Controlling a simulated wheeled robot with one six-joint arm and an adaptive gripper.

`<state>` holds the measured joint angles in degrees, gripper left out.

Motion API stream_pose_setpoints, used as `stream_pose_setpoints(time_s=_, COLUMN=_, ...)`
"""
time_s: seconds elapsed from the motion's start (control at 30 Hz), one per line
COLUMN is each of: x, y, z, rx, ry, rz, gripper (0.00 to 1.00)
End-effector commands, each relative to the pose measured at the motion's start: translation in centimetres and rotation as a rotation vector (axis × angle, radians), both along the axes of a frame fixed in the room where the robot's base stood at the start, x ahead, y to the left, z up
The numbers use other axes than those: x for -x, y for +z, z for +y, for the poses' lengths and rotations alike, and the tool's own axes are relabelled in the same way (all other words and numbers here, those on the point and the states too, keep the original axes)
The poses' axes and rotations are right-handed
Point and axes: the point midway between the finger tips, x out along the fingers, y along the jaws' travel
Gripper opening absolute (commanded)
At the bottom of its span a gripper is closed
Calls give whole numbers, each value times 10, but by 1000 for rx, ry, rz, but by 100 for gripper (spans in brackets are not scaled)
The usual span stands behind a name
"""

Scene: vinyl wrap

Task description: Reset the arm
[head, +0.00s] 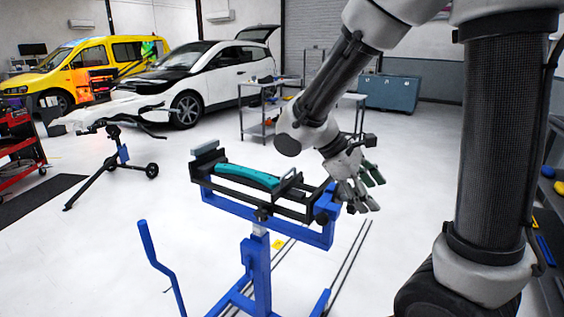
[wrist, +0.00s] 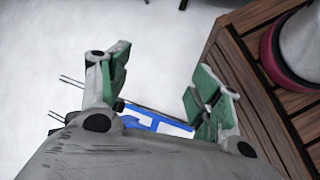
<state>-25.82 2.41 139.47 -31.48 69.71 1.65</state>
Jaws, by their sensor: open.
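My gripper (head: 357,190) is at the end of my arm, right of the blue stand (head: 262,270), with its fingers pointing down. Its two fingers are apart and nothing is between them. In the wrist view my gripper (wrist: 158,100) shows its green finger pads spread, with white floor and part of the blue stand behind them. A teal curved part (head: 247,176) lies in the black frame on top of the stand, left of my gripper and apart from it.
A black tripod stand (head: 120,155) holds a white bumper on the left. A white car (head: 200,80) and a yellow van (head: 85,65) stand behind. Metal shelf carts (head: 262,110) and a teal chest (head: 388,93) are at the back. White floor lies open between.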

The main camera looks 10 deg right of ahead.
Motion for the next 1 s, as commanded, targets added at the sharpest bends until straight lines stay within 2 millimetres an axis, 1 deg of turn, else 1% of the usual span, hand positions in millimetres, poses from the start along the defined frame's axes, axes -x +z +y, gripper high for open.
stream_pose_setpoints(time_s=0.07, x=0, y=-4, z=3, rx=-21, ry=-4, rz=-4, gripper=64)
stream_pose_setpoints(time_s=0.17, x=12, y=-18, z=13, rx=-93, ry=-47, rz=-3, gripper=64)
stream_pose_setpoints(time_s=0.2, x=20, y=-18, z=18, rx=-146, ry=-78, rz=-25, gripper=64)
stream_pose_setpoints(time_s=0.27, x=29, y=-16, z=20, rx=-217, ry=-132, rz=-68, gripper=64)
stream_pose_setpoints(time_s=0.37, x=43, y=-6, z=21, rx=-344, ry=-235, rz=-164, gripper=64)
stream_pose_setpoints(time_s=0.47, x=57, y=9, z=19, rx=-475, ry=-346, rz=-287, gripper=64)
stream_pose_setpoints(time_s=0.63, x=79, y=42, z=8, rx=-658, ry=-516, rz=-531, gripper=64)
stream_pose_setpoints(time_s=0.7, x=87, y=55, z=2, rx=-699, ry=-560, rz=-614, gripper=64)
stream_pose_setpoints(time_s=0.83, x=98, y=73, z=-12, rx=-722, ry=-601, rz=-726, gripper=64)
stream_pose_setpoints(time_s=0.9, x=101, y=78, z=-17, rx=-723, ry=-615, rz=-761, gripper=64)
stream_pose_setpoints(time_s=1.0, x=103, y=80, z=-21, rx=-718, ry=-629, rz=-774, gripper=64)
